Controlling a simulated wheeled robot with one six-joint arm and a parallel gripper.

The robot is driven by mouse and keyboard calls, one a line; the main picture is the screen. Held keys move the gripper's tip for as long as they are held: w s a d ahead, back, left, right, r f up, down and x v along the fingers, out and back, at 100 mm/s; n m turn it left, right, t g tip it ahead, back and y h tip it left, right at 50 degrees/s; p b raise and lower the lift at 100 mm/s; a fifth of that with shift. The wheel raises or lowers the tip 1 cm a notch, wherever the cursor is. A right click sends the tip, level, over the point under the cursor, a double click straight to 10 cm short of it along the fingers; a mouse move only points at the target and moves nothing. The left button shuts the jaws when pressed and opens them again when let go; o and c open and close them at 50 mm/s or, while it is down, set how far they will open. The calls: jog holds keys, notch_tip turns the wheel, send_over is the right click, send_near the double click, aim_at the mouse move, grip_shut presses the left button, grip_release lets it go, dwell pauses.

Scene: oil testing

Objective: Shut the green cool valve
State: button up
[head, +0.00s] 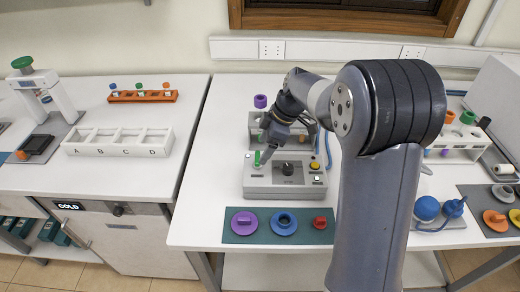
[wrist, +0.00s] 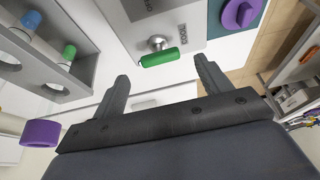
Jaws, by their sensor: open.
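The green cool valve handle (wrist: 160,58) sits on a metal stem on the panel of a grey control box (head: 256,188), close to the "COOL" lettering. In the head view the green handle (head: 257,157) shows at the box's left side, just below my gripper (head: 268,150). In the wrist view my gripper (wrist: 165,85) is open, with its two fingers apart. The green handle lies beyond the fingertips, between them in the picture. I cannot tell whether a finger touches it.
A black knob (head: 287,168) and a yellow button (head: 315,166) sit on the same box. A rack with a purple-capped item (head: 260,101) stands behind it. A green mat (head: 240,238) with purple, blue and red parts lies in front. My arm hides the table's right middle.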

aim_at(258, 157)
jog(key=shift+x, duration=1.75)
jog(key=shift+s, duration=0.1)
jog(key=c, duration=1)
